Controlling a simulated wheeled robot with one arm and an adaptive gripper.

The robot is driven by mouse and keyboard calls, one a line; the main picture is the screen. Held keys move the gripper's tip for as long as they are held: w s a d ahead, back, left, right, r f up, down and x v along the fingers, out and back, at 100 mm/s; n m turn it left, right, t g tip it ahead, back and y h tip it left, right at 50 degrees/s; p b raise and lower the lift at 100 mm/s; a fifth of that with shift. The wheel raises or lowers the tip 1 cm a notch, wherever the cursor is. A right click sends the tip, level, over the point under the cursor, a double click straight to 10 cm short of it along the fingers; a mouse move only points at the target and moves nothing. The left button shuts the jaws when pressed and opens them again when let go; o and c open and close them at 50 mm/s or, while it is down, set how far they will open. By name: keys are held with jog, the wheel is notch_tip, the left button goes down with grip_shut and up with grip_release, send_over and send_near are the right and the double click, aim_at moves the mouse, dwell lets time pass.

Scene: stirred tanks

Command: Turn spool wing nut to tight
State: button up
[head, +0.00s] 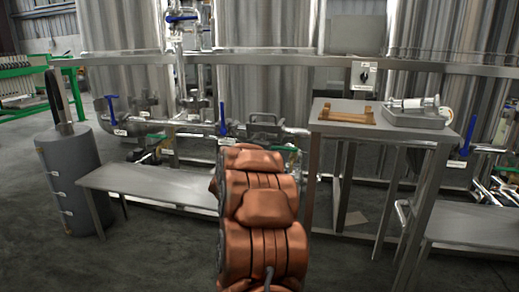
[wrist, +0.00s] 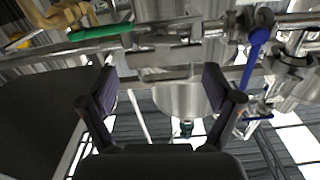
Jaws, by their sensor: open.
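My gripper (wrist: 159,75) shows in the wrist view with its two dark fingers spread wide and nothing between them. In the head view my own copper-coloured arm hides it. Ahead of the fingers runs a steel pipe line (wrist: 165,57) with clamp-like fittings on it. The same line shows in the head view (head: 292,131), just beyond my arm. I cannot pick out the spool wing nut with certainty among these fittings. A blue valve handle (wrist: 253,55) is right of the fingers, and a green handle (wrist: 100,32) is at upper left.
A steel table (head: 335,126) at right holds a brown wooden rack (head: 347,117) and a grey tray (head: 416,119). A low bench (head: 150,183) and a grey cylinder (head: 75,185) stand at left. Large tanks (head: 265,100) fill the back. The front floor is clear at left.

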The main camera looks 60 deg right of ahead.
aim_at(262, 142)
jog(key=b+x, duration=0.2)
jog(key=x, duration=0.5)
jog(key=shift+d+b, duration=0.3)
jog(key=shift+b, duration=0.05)
jog(key=shift+w+f, duration=0.1)
jog(key=shift+c, duration=0.4)
jog(key=c, duration=1.1)
jog(key=shift+o, duration=0.2)
